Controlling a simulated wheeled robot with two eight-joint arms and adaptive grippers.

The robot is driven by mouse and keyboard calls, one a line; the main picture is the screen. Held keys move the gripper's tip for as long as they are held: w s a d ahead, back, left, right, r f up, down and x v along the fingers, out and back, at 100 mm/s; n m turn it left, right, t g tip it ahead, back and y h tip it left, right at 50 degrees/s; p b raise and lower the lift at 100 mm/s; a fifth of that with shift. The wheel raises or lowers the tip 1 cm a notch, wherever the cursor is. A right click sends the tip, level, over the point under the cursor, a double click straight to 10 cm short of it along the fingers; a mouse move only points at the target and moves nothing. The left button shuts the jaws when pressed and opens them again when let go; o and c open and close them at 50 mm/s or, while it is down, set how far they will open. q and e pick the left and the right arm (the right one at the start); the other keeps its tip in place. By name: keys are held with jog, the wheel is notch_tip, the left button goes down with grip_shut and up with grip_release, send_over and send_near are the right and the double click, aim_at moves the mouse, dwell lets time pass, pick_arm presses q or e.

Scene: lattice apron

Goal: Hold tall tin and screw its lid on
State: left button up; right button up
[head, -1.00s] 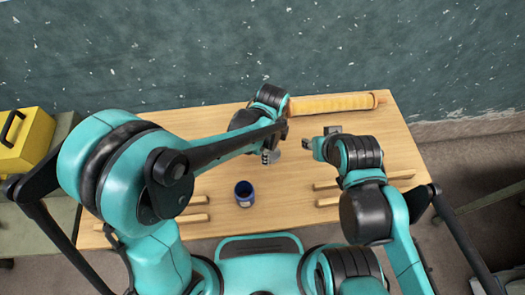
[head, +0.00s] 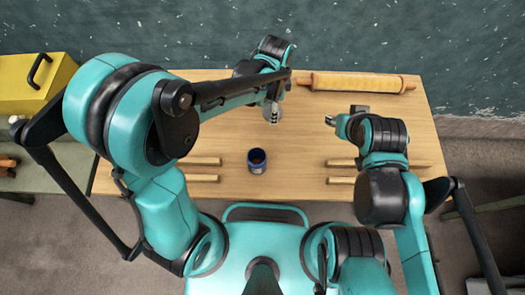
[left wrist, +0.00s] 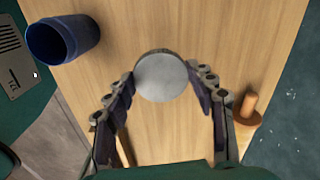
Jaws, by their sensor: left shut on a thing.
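The tall tin (head: 257,167) is dark blue, upright and open-topped on the table in front of me. It also shows at the upper left of the left wrist view (left wrist: 75,38), its mouth uncovered. My left gripper (head: 273,106) is beyond the tin. In the left wrist view its fingers (left wrist: 161,84) are closed on the sides of a flat grey disc, the lid (left wrist: 161,78). The lid is apart from the tin. My right gripper (head: 333,122) is empty-looking, over the table to the right of the tin; its finger gap is too small to judge.
A rolling pin (head: 355,82) lies along the table's far edge. Wooden strips lie left (head: 203,162) and right (head: 342,162) of the tin. A yellow box (head: 35,85) stands at far left. Table around the tin is clear.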

jog(key=shift+f+b, duration=0.8)
jog(key=shift+f, duration=0.15)
jog(key=shift+c, duration=0.5)
pick_arm(q)
jog(key=w+a+n, duration=0.3)
jog(key=a+n, duration=1.2)
jog(key=a, duration=0.2)
jog(key=shift+r+n, duration=0.25)
jog(key=shift+n, duration=0.15)
pick_arm(e)
jog(key=shift+c, duration=0.2)
